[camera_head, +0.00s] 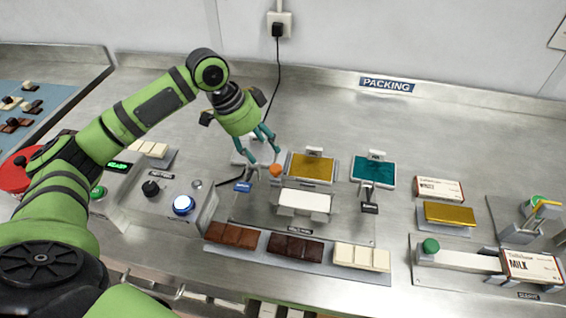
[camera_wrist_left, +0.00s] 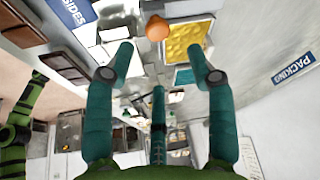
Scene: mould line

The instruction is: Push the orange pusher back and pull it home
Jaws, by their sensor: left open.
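The orange pusher knob (camera_head: 275,170) stands at the left of the gold foil pad, over the steel work plate in the head view. In the left wrist view the orange knob (camera_wrist_left: 157,27) is at the top, just beyond the fingertips. My left gripper (camera_head: 263,154) points down, close above and left of the knob. Its teal fingers (camera_wrist_left: 160,60) are spread and empty in the left wrist view; I cannot tell whether one touches the knob. The pusher's body is partly hidden behind the fingers. My right gripper is not in view.
A gold pad (camera_head: 312,168) and a teal pad (camera_head: 374,171) stand to the right. A white block (camera_head: 304,201) is in front. A rack of chocolate bars (camera_head: 298,249) lies along the front.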

